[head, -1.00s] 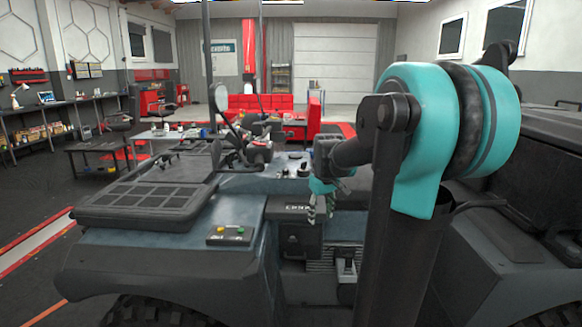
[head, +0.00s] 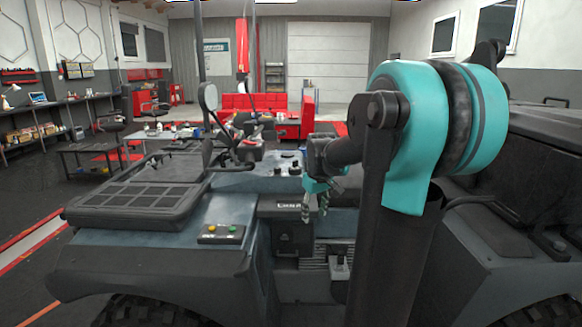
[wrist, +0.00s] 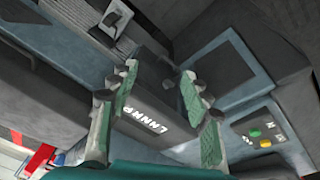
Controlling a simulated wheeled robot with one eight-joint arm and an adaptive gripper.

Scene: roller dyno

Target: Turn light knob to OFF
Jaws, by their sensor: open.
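Small black knobs (head: 295,167) stand on the vehicle's upper panel in the head view, left of my gripper. My gripper (head: 314,212) hangs in front of the panel edge, fingers pointing down, just right of a dark lettered box (head: 280,209). In the wrist view my gripper (wrist: 158,72) is open and empty. Its green-padded fingers are spread in front of the box's white lettering (wrist: 146,122). I cannot tell if they touch it.
A button plate (head: 220,233) with a yellow and a green button lies left of the box; it also shows in the wrist view (wrist: 257,132). A lever-like part (head: 340,264) sits below right of my gripper. A mirror (head: 209,98) rises behind.

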